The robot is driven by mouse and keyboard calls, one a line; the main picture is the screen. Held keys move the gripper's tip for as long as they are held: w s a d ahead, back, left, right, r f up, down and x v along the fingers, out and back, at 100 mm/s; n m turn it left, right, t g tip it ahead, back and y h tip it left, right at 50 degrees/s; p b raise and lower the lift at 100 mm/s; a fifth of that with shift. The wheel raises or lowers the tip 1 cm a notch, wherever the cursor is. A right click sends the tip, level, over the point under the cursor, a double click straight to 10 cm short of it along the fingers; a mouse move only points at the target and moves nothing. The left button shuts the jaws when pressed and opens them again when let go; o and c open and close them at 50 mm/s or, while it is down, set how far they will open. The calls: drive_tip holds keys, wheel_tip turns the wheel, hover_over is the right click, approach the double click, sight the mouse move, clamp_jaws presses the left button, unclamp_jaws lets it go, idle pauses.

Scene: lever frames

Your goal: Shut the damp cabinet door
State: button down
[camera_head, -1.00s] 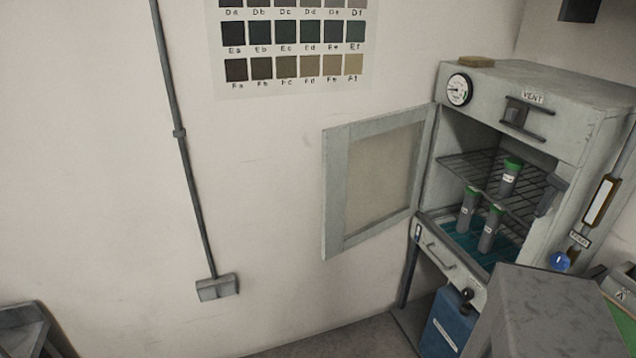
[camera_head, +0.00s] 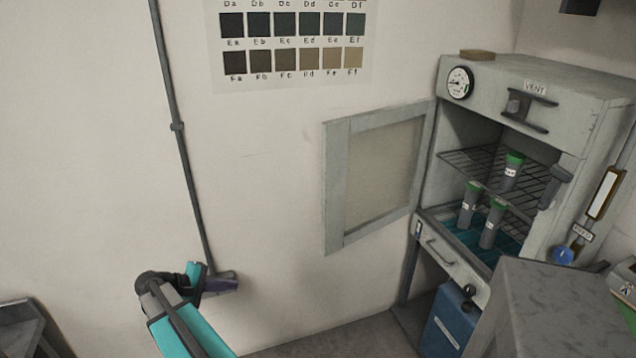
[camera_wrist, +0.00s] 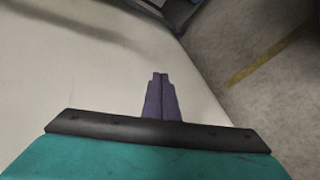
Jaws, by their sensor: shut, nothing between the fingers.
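The damp cabinet (camera_head: 560,110) stands at the right of the head view. Its door (camera_head: 337,190), a grey frame around a pale panel, is hinged on the left and stands wide open near the wall. Inside are a wire shelf (camera_head: 468,160) and several grey tubes with green caps (camera_head: 514,170). My gripper (camera_head: 232,283) is at lower left, well left of and below the door, touching nothing that I can make out. In the wrist view its purple fingers (camera_wrist: 160,78) are shut together and empty.
A wall conduit (camera_head: 178,140) runs down to a box largely covered by my gripper. A blue container (camera_head: 447,325) sits under the cabinet, and a grey block (camera_head: 555,315) stands in front at lower right. The wall between gripper and door is clear.

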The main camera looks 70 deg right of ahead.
drive_tip(key=s+d+r+m+g, duration=0.2)
drive_tip(key=d+r, duration=0.4)
drive_tip(key=r, duration=0.4)
drive_tip(key=s+d+r+m+g+h+b, duration=0.1)
drive_tip(key=s+d+r, duration=0.4)
drive_tip(key=r, duration=0.6)
drive_tip(key=s+d+r+m+g+h, duration=0.1)
drive_tip(key=s+d+r+m+g, duration=0.2)
drive_tip(key=d+r, duration=0.4)
wheel_tip(320, 180, up, 4)
drive_tip(key=shift+s+d+f+m+g, duration=0.1)
drive_tip(key=shift+s+d+m+g, duration=0.25)
drive_tip(key=shift+s+g, duration=0.35)
drive_tip(key=shift+w+a, duration=0.1)
drive_tip(key=s+d+p, duration=0.2)
drive_tip(key=s+d, duration=0.2)
drive_tip(key=s, duration=0.6)
drive_tip(key=shift+s+p, duration=0.4)
